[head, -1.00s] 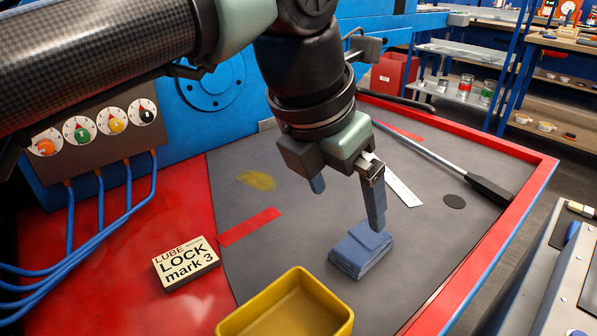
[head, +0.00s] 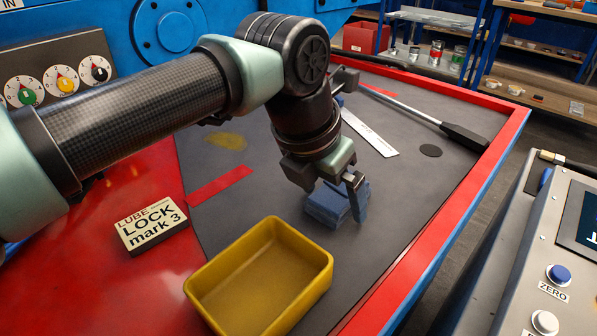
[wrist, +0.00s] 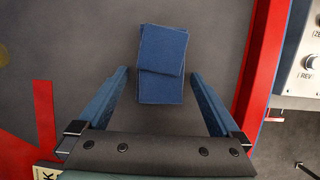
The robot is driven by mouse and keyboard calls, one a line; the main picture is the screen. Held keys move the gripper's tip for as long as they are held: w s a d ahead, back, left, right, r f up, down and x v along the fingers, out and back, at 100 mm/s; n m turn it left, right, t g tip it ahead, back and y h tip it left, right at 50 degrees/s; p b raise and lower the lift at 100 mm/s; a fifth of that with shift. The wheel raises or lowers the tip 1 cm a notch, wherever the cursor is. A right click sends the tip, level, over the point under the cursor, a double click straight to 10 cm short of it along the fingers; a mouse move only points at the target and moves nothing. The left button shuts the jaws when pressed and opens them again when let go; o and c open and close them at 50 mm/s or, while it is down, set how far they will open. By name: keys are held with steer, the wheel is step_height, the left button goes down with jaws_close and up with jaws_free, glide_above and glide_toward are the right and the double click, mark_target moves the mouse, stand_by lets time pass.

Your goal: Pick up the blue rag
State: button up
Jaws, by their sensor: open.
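The blue rag (head: 326,207) is folded into a small layered block on the dark grey mat, seen under my gripper in the head view. In the wrist view the rag (wrist: 162,52) lies between and beyond the two finger tips, with mat showing on both sides of it. My gripper (wrist: 160,76) is open and empty, one finger on each side of the rag's near part. In the head view my gripper (head: 335,205) is low over the rag, one finger in front of its right side. The other finger is mostly hidden. I cannot tell whether either finger touches the rag.
A yellow bin (head: 205,285) stands in front of the rag. A Lube Lock box (head: 152,226) lies on the red surface at left. A white ruler (head: 370,133) and a black-handled tool (head: 464,137) lie behind. A raised red edge (head: 440,210) runs along the right.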

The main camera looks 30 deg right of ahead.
mark_target(331, 196)
steer(key=c, duration=1.3)
steer(key=shift+r+p, duration=1.8)
steer(key=shift+r, duration=3.2)
steer(key=shift+c, duration=0.2)
